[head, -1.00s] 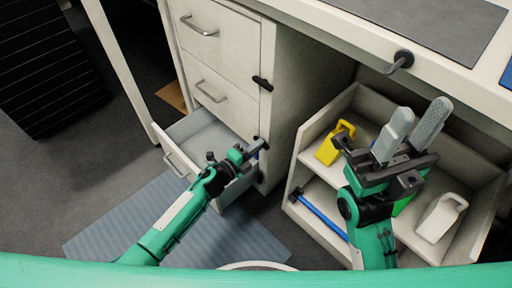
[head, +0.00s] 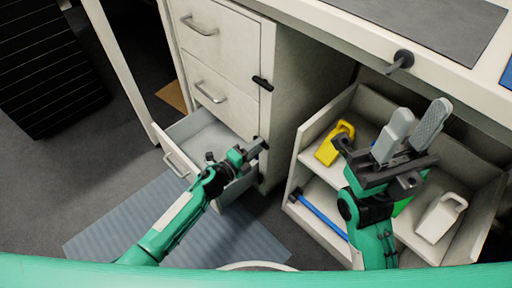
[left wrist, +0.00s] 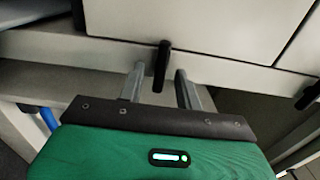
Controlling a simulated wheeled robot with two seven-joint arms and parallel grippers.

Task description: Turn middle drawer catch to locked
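The middle drawer (head: 222,95) is closed in the white cabinet. A black catch (left wrist: 162,65) stands between the fingers of my left gripper (left wrist: 158,82) in the left wrist view. It lies across the line at the drawer's edge, with small gaps to both fingers. My left gripper (head: 258,148) is open at the cabinet's front edge in the head view, where it largely hides this catch. A second black catch (head: 262,83) sits higher on the cabinet; it also shows in the left wrist view (left wrist: 308,95). My right gripper (head: 421,108) is open and empty, away from the cabinet.
The bottom drawer (head: 172,143) is pulled open below my left gripper. A shelf unit (head: 300,168) at the right holds a yellow object (head: 334,146), a blue-handled tool (head: 322,216) and a white container (head: 440,218). The desk (head: 330,22) overhangs it.

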